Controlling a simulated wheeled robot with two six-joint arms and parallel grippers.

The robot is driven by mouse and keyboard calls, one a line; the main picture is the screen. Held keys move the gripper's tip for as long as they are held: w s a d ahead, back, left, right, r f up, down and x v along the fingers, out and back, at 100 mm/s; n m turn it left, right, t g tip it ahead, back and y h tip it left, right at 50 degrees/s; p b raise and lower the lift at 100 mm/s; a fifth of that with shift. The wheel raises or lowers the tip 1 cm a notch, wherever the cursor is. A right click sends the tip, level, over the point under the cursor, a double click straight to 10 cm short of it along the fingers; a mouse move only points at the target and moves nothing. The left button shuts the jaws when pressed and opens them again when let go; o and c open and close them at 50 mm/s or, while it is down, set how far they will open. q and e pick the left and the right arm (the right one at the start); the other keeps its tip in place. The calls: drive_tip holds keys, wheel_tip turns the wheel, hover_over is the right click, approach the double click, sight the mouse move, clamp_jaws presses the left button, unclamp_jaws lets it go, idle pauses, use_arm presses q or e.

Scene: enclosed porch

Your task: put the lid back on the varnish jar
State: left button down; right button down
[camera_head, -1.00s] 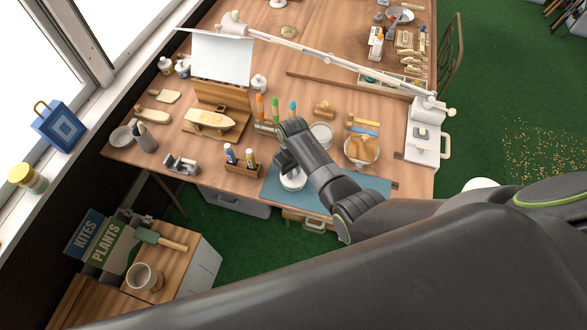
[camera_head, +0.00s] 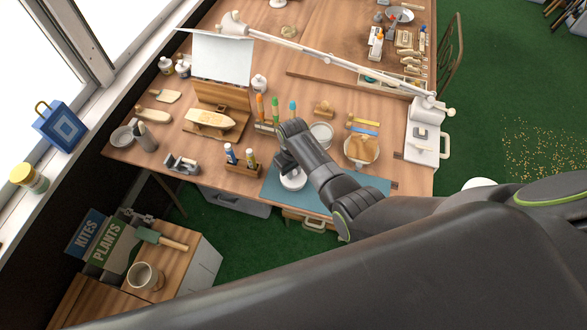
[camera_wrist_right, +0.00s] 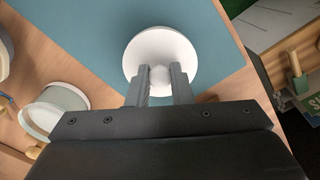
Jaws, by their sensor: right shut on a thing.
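The lid is a white disc with a small round knob (camera_head: 293,181), over the blue mat (camera_head: 370,188) near the table's front edge. My right gripper (camera_head: 284,165) is above it. In the right wrist view, its two fingers (camera_wrist_right: 161,78) are shut on the knob of the lid (camera_wrist_right: 160,48). I cannot tell whether the lid touches the mat. An open round jar with a white rim (camera_head: 320,134), which looks like the varnish jar, stands behind the mat; it also shows in the right wrist view (camera_wrist_right: 60,98). My left gripper is not in view.
A wooden holder with small bottles (camera_head: 242,168) stands left of the mat. Upright coloured-handled tools (camera_head: 275,112) stand behind my gripper. A bowl (camera_head: 361,150) and brushes (camera_head: 364,126) lie right of the jar. A white lamp arm (camera_head: 335,66) crosses above the table.

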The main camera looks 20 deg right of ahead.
drive_tip(key=c, duration=0.7)
unclamp_jaws()
drive_tip(key=shift+r, duration=0.15)
wheel_tip(320, 180, up, 2)
drive_tip(key=p, duration=0.3)
drive_tip(key=shift+r, duration=0.25)
drive_tip(key=shift+r+p, duration=0.5)
drive_tip(key=shift+r, duration=1.6)
clamp_jaws()
